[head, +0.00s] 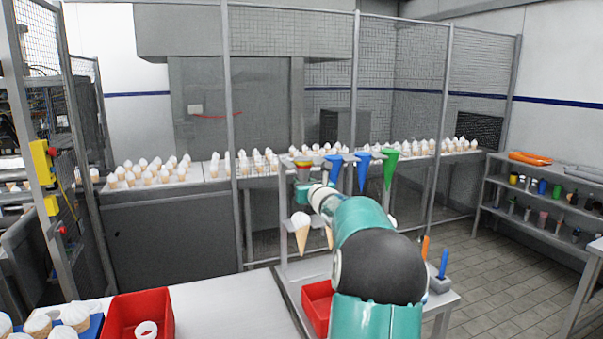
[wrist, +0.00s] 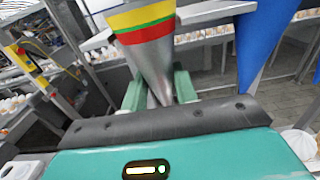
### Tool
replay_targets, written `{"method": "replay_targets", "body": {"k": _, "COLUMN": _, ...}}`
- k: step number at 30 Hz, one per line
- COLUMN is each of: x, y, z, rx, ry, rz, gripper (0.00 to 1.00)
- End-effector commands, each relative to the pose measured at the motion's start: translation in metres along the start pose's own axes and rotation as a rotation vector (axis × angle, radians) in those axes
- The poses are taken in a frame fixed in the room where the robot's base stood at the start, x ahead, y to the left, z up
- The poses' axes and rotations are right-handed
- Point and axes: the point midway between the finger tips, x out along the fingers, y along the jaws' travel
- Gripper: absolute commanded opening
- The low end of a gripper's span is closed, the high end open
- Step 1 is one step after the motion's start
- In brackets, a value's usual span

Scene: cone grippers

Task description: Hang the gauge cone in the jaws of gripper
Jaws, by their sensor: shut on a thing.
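The gauge cone is a grey metal cone with yellow, green and red bands around its wide upper part. In the wrist view the gauge cone (wrist: 150,50) points down between the two green fingers of my gripper (wrist: 158,92), which is shut on its narrow lower part. The top of the cone is cut off by the frame. In the head view the gauge cone (head: 303,162) is small, at the left end of a row of coloured cones, with my gripper (head: 303,188) just below. I cannot tell whether the cone touches the rail (wrist: 212,12) beside it.
Two blue cones (head: 362,170) and a green cone (head: 389,168) hang to the right. One blue cone (wrist: 258,40) is close in the wrist view. An ice cream cone (head: 301,232) hangs lower left. A red bin (head: 316,302) stands below.

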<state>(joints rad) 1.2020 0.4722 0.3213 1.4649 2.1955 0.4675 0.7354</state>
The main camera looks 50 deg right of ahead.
Motion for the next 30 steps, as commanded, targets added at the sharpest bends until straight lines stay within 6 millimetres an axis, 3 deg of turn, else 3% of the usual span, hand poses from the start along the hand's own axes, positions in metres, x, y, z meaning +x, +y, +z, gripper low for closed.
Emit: {"method": "replay_targets", "body": {"k": 30, "x": -0.047, "y": 0.0, "z": 0.001, "rx": 0.0, "ry": -0.002, "rz": 0.0, "gripper": 0.13}}
